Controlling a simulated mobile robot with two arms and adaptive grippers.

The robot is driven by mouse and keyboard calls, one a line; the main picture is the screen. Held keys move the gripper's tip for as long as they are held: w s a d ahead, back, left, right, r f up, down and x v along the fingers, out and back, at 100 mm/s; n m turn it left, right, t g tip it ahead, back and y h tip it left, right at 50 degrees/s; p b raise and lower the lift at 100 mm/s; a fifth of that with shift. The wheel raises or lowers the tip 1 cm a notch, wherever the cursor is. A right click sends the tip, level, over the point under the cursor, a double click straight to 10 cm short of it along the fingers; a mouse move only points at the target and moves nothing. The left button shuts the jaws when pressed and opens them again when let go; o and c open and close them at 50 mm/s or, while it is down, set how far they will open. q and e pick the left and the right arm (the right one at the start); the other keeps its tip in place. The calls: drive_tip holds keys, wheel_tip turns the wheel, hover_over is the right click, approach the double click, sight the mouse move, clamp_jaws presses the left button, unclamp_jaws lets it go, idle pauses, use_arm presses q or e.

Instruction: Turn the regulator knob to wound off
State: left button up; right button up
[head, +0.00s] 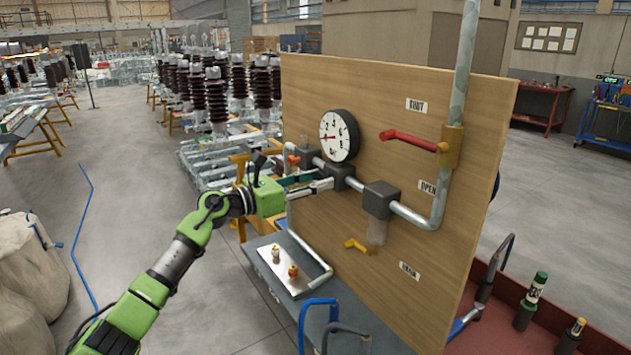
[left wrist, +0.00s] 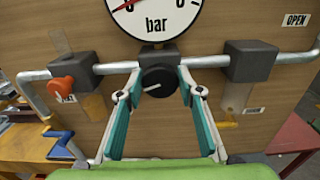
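The regulator knob (left wrist: 158,82) is round and black with a white pointer line slanting slightly up to the right. It sits on the front of a dark block below the gauge. That block (head: 341,173) shows in the head view, where my gripper hides the knob. My left gripper (head: 327,182) reaches the block from the left. In the left wrist view its two teal and white fingers (left wrist: 160,76) are spread, one on each side of the knob, with narrow gaps. My right gripper is not in view.
A round bar gauge (head: 339,136) is above the block on a wooden panel (head: 400,85). A red lever (head: 412,141), a yellow lever (head: 357,245) and an orange knob (left wrist: 62,84) are nearby. A grey pipe (head: 412,213) runs across. A metal shelf (head: 290,265) lies below.

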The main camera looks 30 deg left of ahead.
use_arm(q)
drive_tip(key=shift+n, duration=0.4)
drive_tip(key=n+p, duration=0.1)
drive_tip(key=n, duration=0.2)
drive_tip(key=n+p, duration=0.1)
drive_tip(key=n, duration=0.1)
drive_tip(key=shift+a+r+n+p, duration=0.1)
drive_tip(key=shift+a+n+p, duration=0.1)
drive_tip(key=shift+n+p, duration=0.2)
drive_tip(key=n+p, duration=0.2)
drive_tip(key=n, duration=0.2)
drive_tip(key=shift+w, duration=0.1)
drive_tip(key=shift+a+f+n+p, duration=0.1)
drive_tip(key=shift+f+n+p, duration=0.1)
drive_tip(key=shift+n+p, duration=1.2)
drive_tip(key=shift+o, duration=0.2)
drive_tip(key=shift+n+b, duration=0.45)
drive_tip(key=shift+n, duration=0.15)
drive_tip(key=shift+c, duration=0.2)
drive_tip(key=o, duration=1.1)
drive_tip(key=shift+f, duration=0.1)
